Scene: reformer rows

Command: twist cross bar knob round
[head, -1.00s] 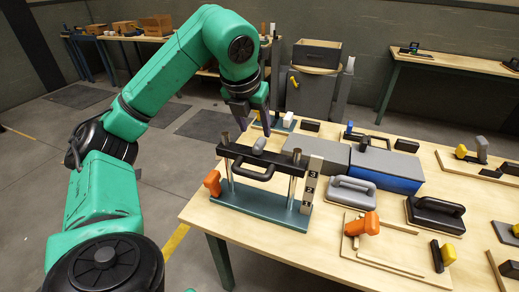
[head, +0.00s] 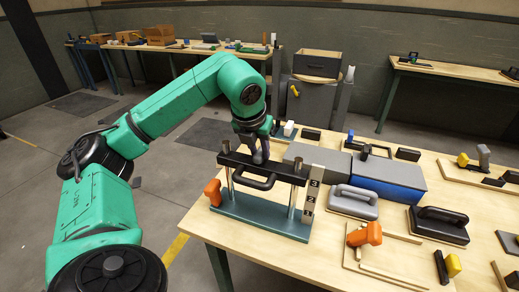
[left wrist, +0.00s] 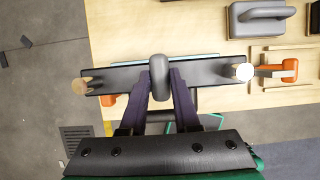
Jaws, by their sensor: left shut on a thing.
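A black cross bar (head: 287,173) spans two upright metal posts on a teal base (head: 262,217), with a black loop handle (head: 257,184) on its near side. My left gripper (head: 259,160) points down at the middle of the bar. In the left wrist view the grey rounded knob (left wrist: 157,68) stands on the bar (left wrist: 213,74), its long side lying across the bar. The left gripper (left wrist: 160,82) is shut on the knob, one dark finger on each side. In the head view the fingers mostly hide the knob. My right gripper is not seen.
A numbered upright strip (head: 313,190) stands by the right post. An orange knob (head: 212,192) is at the left post. A grey and blue box (head: 387,178) lies behind, and grey (head: 353,202) and black (head: 438,224) handled blocks sit to the right.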

